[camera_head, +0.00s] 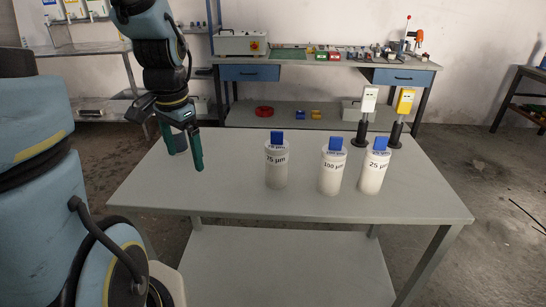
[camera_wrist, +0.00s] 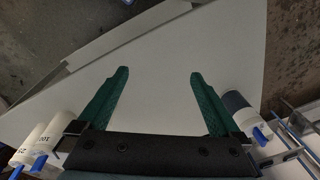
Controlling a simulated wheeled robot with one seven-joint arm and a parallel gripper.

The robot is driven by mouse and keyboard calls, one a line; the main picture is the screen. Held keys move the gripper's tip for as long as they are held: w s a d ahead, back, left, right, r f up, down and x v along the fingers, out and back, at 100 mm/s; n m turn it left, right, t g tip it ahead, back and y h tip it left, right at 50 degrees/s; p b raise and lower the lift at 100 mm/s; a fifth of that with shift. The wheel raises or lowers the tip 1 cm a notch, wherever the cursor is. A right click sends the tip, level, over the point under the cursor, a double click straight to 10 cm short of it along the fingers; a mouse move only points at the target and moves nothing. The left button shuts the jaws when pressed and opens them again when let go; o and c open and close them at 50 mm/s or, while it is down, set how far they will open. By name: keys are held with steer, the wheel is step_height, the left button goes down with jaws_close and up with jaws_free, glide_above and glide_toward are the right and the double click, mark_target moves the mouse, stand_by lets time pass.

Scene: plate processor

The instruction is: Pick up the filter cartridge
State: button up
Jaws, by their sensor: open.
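In the head view, the left cartridge (camera_head: 277,170) reads 75 µm, the middle cartridge (camera_head: 332,172) reads 100 µm and the right cartridge (camera_head: 374,172) reads 25 µm. My gripper (camera_head: 184,160) hangs over the left part of the table, left of the cartridges, open and empty. In the wrist view, its green fingers (camera_wrist: 158,82) are spread over bare table. Cartridges show at both sides there: one at the right (camera_wrist: 240,108), two at the left (camera_wrist: 48,128).
The grey table (camera_head: 240,205) has free room at its left and front. Two black stands with a white device (camera_head: 369,99) and a yellow device (camera_head: 405,101) are behind the right cartridges. A workbench (camera_head: 320,62) with tools and blue drawers stands at the back wall.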

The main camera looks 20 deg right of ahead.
steer(key=w+d+r+m+p, duration=0.2)
steer(key=d+r+m, duration=0.1)
steer(key=d+m, duration=0.85)
steer(key=r+m, duration=0.1)
steer(key=m, duration=0.8)
glide_above(276, 155)
steer(key=w+d, duration=0.1)
steer(key=w, duration=0.1)
steer(key=shift+w, duration=0.1)
steer(key=shift+d+f+m+y+p, duration=0.1)
steer(key=shift+d+m+y+p, duration=0.2)
steer(key=shift+m, duration=0.15)
steer(key=f, duration=0.3)
steer(key=f+p, duration=0.1)
steer(key=f, duration=0.3)
steer(key=w+f+p, duration=0.1)
steer(key=f, duration=0.2)
steer(key=shift+a+f, duration=0.2)
steer(key=shift+f, duration=0.05)
steer(key=shift+c, duration=0.2)
steer(key=c, duration=1.4)
